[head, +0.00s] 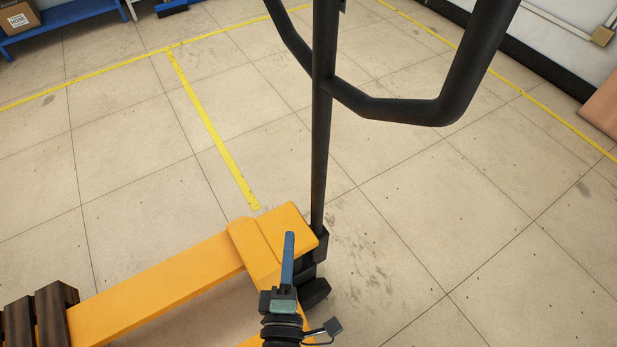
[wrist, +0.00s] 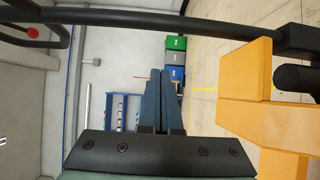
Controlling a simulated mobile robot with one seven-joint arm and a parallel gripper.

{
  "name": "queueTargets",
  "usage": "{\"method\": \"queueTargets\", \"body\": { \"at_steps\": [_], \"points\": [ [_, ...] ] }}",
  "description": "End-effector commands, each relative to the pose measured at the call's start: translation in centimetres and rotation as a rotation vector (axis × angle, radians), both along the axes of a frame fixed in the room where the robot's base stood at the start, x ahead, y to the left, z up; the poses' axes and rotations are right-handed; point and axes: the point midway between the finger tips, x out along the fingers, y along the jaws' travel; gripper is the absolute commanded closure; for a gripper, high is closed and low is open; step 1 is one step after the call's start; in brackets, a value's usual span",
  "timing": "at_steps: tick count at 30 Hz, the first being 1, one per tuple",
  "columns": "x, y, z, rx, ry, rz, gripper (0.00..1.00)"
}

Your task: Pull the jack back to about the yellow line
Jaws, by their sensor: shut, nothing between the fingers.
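The orange pallet jack (head: 190,267) stands at the lower left in the head view, and its orange body (wrist: 245,95) shows at the right in the wrist view. Its black handle (head: 320,130) rises from the jack's front to a wide loop at the top. In the wrist view the handle (wrist: 170,22) runs across the top. A short yellow line (head: 210,125) on the floor ends close behind the jack's body. My gripper (head: 290,238) is shut and empty, in front of the orange body in the picture. Its two fingers (wrist: 163,75) lie together, apart from the handle.
A dark wooden pallet (head: 45,315) is on the fork at the lower left. Longer yellow lines (head: 100,72) cross the floor farther back. A blue rack (head: 65,12) with a cardboard box (head: 18,18) stands at the top left. The tiled floor at the right is clear.

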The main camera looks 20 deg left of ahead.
Motion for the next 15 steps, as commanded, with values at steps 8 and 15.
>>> {"method": "queueTargets", "body": {
  "at_steps": [8, 15],
  "points": [
    [4.9, 1.5, 0.0, 0.001, -0.006, -0.001, 1.0],
    [9.2, 2.8, -0.1, 0.001, -0.005, -0.002, 1.0]
  ]
}}
